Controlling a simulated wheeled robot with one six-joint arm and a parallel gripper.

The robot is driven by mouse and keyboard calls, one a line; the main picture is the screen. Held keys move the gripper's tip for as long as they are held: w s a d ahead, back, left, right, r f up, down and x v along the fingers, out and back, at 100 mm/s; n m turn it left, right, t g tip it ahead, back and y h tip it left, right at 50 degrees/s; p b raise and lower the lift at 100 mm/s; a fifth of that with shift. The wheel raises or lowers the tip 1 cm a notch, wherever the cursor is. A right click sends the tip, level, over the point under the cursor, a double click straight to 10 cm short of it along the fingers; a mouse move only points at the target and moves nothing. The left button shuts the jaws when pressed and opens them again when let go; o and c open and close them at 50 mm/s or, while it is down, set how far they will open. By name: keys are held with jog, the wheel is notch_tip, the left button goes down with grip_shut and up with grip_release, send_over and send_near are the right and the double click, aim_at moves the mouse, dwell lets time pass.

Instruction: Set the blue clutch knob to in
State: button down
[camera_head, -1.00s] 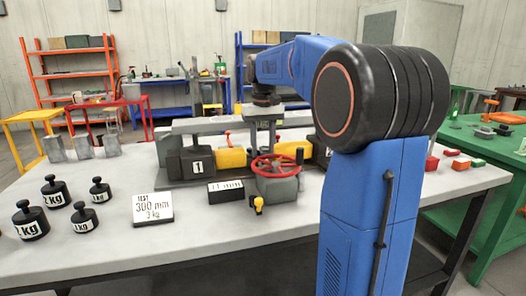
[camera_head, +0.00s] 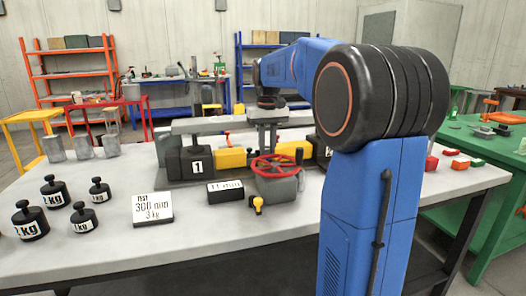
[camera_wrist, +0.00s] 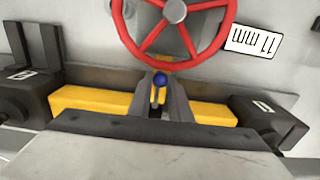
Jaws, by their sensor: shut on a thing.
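The blue clutch knob (camera_wrist: 160,79) shows in the wrist view in a gap of the yellow shaft cover (camera_wrist: 92,102), between the two jacks. My gripper (camera_wrist: 162,98) is shut on it, with a grey finger on each side. A pale lever-like piece stands just below the knob. In the head view my gripper (camera_head: 264,138) reaches down behind the red handwheel (camera_head: 277,165), and the knob is hidden there. I cannot read its in or out position.
The handwheel stands close to my fingers, on a grey gearbox (camera_head: 278,189). Jack 1 (camera_head: 195,160) is left of my gripper. A grey beam (camera_head: 205,124) spans the jacks.

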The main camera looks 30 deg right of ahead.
jog(key=shift+s+d, duration=0.2)
jog(key=shift+d, duration=0.55)
jog(key=shift+s+d, duration=0.2)
jog(key=shift+d, duration=0.55)
jog(key=c, duration=1.6)
grip_release()
jog(key=shift+d, duration=0.1)
notch_tip(320, 180, up, 18)
jog(key=shift+f, duration=0.25)
jog(key=shift+s, duration=0.1)
